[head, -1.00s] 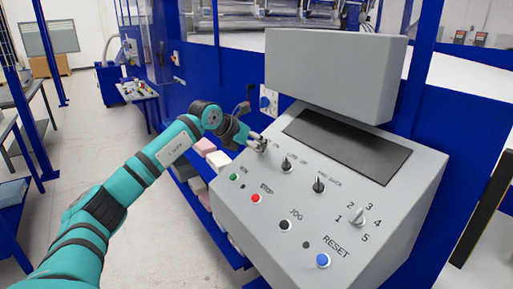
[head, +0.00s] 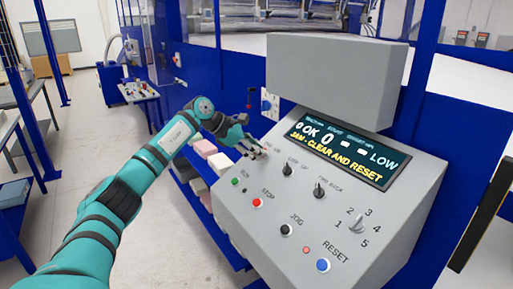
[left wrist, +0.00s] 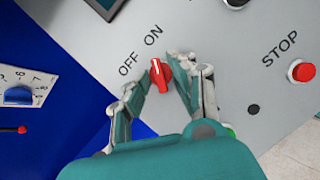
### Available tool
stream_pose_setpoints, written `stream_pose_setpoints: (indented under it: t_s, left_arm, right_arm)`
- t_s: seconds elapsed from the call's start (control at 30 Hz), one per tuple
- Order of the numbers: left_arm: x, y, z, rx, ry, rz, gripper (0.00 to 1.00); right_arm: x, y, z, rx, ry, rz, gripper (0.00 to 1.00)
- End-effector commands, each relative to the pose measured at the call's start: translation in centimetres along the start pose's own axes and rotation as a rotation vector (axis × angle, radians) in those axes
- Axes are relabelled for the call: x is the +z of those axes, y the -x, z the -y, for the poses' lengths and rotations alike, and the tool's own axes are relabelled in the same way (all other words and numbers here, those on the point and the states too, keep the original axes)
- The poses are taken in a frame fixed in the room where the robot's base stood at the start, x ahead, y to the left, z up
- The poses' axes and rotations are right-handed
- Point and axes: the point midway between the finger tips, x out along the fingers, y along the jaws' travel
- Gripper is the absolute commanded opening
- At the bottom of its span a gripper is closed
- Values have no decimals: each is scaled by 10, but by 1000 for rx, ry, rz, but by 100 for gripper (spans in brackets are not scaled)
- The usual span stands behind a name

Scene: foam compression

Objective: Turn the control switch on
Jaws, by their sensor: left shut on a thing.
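The red control switch (left wrist: 158,76) is on the sloped grey panel, between the printed words OFF and ON and my fingers. Its pointer end is toward ON in the left wrist view. My left gripper (left wrist: 160,88) is shut on this switch, one finger on each side. In the head view the left gripper (head: 254,150) is at the panel's upper left edge and mostly hides the switch. The panel's display (head: 341,147) is lit and reads OK, 0, LOW and "JAM - CLEAR AND RESET". My right gripper is not in view.
The panel also has a red STOP button (head: 257,202), a black JOG button (head: 286,230), a blue RESET button (head: 322,265), a numbered selector (head: 358,222) and two black knobs. Foam blocks (head: 206,148) lie left of the panel.

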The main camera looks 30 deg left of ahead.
Motion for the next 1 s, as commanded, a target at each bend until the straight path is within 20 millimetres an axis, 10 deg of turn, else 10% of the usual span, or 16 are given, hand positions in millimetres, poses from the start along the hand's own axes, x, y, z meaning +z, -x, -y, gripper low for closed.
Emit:
stream_pose_setpoints:
  t_s: [0.87,1.0]
  left_arm:
    - [0,-1,0,-59,-162,-1,0]
    - [0,-1,0,-60,-162,-1,24]
  right_arm:
    - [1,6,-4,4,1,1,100]
    - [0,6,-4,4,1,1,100]
